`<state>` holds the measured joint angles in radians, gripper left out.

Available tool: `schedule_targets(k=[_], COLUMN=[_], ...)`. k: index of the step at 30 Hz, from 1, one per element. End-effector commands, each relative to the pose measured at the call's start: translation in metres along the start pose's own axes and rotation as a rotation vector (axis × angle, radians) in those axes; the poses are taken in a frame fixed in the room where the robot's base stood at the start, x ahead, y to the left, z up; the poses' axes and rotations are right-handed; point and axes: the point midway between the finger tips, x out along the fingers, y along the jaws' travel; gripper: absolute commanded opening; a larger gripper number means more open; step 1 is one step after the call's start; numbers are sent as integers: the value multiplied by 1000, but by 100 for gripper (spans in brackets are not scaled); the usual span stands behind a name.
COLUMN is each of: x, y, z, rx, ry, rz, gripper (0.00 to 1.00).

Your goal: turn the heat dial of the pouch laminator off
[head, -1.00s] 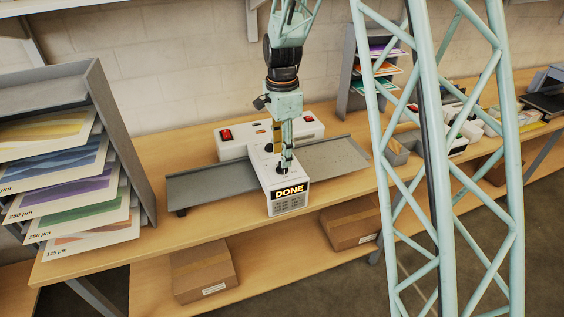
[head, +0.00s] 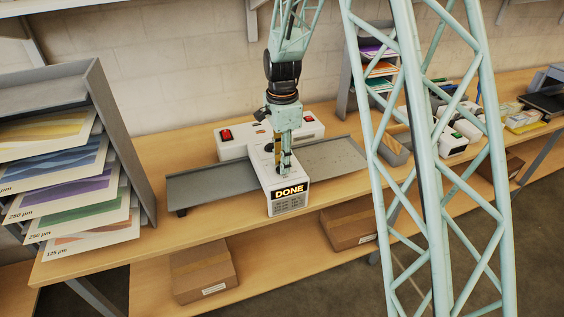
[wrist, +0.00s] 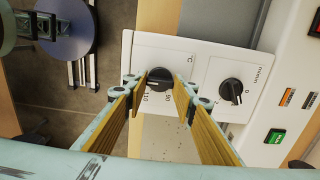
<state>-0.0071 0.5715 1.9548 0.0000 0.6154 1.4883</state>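The pouch laminator (head: 258,177) is a white machine on the bench, with a lit "DONE" display (head: 290,191) on its front end. In the wrist view its black heat dial (wrist: 160,80) sits on a white panel marked °C, with 90 and 110 printed near it. My gripper (wrist: 161,80) points down at this dial, its two yellow-padded fingers apart, one on each side of it. It also shows over the laminator in the head view (head: 284,172). Whether the pads touch the dial is unclear. The dial's pointer is hard to read.
A second black dial (wrist: 232,91) with a 0 mark sits right beside the heat dial. A green lit switch (wrist: 275,136) is further right. Grey trays (head: 212,184) flank the laminator. A paper rack (head: 115,140) stands at the left.

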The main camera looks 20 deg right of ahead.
Motion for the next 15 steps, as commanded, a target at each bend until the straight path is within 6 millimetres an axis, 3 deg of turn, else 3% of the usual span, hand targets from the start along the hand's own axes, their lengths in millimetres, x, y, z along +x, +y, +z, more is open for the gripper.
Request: schedule_targets(k=[15], x=[0], y=[0], z=[0], rx=[-44], ry=[0], rz=[0], gripper=[14])
